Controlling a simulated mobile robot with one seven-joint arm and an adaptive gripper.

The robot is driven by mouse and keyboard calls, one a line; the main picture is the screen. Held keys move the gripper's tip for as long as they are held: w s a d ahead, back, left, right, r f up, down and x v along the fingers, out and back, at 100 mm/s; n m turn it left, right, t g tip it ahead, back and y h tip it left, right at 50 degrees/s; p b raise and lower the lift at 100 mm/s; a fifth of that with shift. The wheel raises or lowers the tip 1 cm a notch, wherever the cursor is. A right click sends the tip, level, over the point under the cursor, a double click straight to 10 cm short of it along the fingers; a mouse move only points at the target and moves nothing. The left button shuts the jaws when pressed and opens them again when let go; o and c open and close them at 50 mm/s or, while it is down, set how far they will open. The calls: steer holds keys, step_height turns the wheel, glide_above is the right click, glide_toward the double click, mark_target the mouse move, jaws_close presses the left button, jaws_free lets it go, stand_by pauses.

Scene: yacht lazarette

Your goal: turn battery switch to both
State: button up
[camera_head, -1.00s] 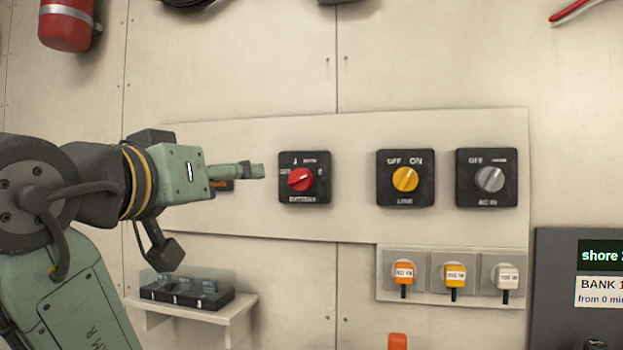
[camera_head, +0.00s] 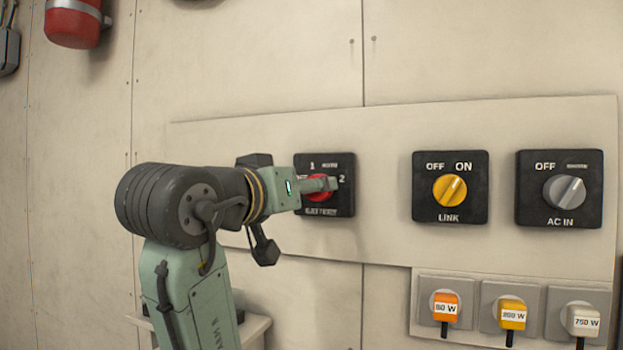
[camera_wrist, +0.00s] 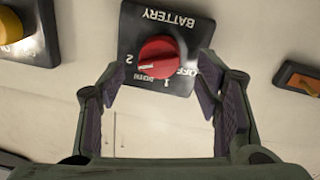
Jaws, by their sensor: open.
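The battery switch (camera_head: 343,163) is a black square plate with a red knob (camera_head: 316,190) on a pale wall panel. The wrist view shows the plate (camera_wrist: 195,28) upside down, with BATTERY, OFF, 1 and 2 readable and a small label between 1 and 2. A white mark on the knob (camera_wrist: 160,48) lies on its left side there, towards 2. My gripper (camera_wrist: 157,66) is open, its fingers on either side of the knob; I cannot tell whether they touch it. In the head view my gripper (camera_head: 331,184) covers part of the knob.
A yellow LINK switch (camera_head: 450,190) and a grey AC IN switch (camera_head: 564,192) sit to the right. Plugs (camera_head: 512,314) in sockets are below them. A small shelf (camera_head: 256,327) is partly behind my arm. A red extinguisher (camera_head: 72,24) hangs upper left.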

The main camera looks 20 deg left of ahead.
steer(key=shift+w+d, duration=0.15)
steer(key=shift+w, duration=1.35)
steer(key=shift+c, duration=0.3)
steer(key=c, duration=1.1)
